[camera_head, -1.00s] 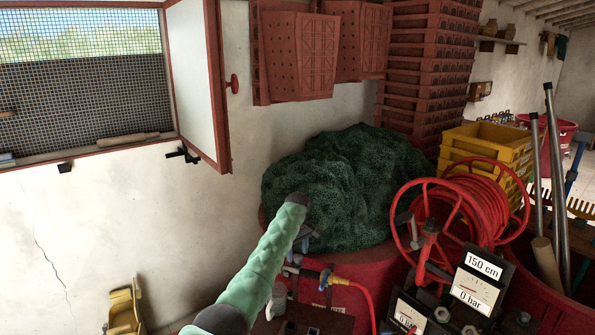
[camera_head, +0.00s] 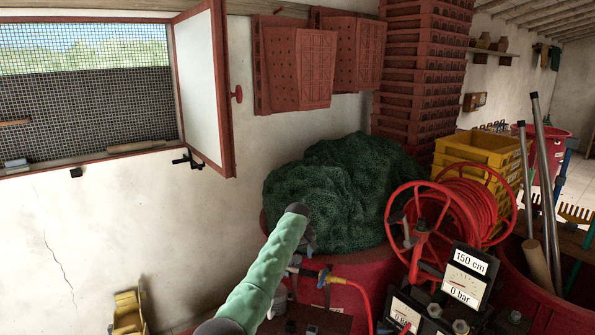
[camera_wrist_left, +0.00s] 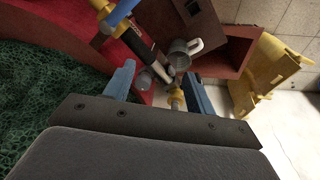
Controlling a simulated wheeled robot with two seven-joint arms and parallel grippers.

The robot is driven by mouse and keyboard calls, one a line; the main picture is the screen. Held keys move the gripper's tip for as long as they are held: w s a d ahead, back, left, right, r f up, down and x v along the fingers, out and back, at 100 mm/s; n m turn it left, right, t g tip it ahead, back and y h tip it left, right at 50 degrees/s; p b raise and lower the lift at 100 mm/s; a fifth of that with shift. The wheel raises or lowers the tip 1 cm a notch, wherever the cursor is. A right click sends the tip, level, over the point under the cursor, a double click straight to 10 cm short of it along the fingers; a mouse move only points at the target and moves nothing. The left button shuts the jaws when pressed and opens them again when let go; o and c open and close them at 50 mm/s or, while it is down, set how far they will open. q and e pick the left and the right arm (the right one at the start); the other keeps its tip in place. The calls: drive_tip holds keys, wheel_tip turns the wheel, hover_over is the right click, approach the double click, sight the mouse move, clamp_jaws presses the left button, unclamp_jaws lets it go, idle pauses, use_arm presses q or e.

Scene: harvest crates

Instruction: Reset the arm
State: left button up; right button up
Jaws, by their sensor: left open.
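My left arm, in a green sleeve, reaches up from the bottom middle of the head view. My left gripper (camera_head: 308,240) is mostly hidden behind the dark wrist end, in front of the green net heap (camera_head: 345,190). In the left wrist view my left gripper (camera_wrist_left: 159,72) shows two blue fingers spread apart. They are open with nothing held between them. Beyond them are a grey tap-like fitting and a brass-coloured one; I cannot tell whether they touch the fingers. My right gripper is in neither view.
A red hose reel (camera_head: 440,215) and a gauge box (camera_head: 468,275) stand at right. Yellow crates (camera_head: 480,150) and stacked red crates (camera_head: 425,70) are behind. An open window shutter (camera_head: 203,85) juts from the wall.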

use_arm(q)
drive_tip(key=w+r+m+t+h, duration=0.1)
drive_tip(key=w+r+m+t, duration=0.5)
drive_tip(key=r, duration=0.6)
drive_tip(key=s+a+f, duration=0.5)
drive_tip(key=s+f, duration=0.5)
drive_tip(key=f, duration=0.5)
drive_tip(key=s+a+f, duration=0.4)
drive_tip(key=s+f, duration=0.5)
drive_tip(key=f, duration=0.5)
drive_tip(key=s+a+f, duration=0.5)
drive_tip(key=s+f, duration=0.5)
drive_tip(key=f, duration=0.5)
drive_tip(key=s+a+f+g, duration=0.2)
drive_tip(key=s+f, duration=0.7)
drive_tip(key=s, duration=0.3)
drive_tip(key=s+a+f+g, duration=0.1)
drive_tip(key=s+a+f, duration=0.2)
drive_tip(key=s+f, duration=0.8)
drive_tip(key=s+f+g, duration=0.1)
drive_tip(key=s+f, duration=0.3)
drive_tip(key=s, duration=1.1)
drive_tip(key=s+a+f+g+y, duration=0.1)
drive_tip(key=s+f, duration=0.3)
drive_tip(key=s, duration=1.1)
drive_tip(key=shift+a+g, duration=0.3)
drive_tip(key=shift+g, duration=0.4)
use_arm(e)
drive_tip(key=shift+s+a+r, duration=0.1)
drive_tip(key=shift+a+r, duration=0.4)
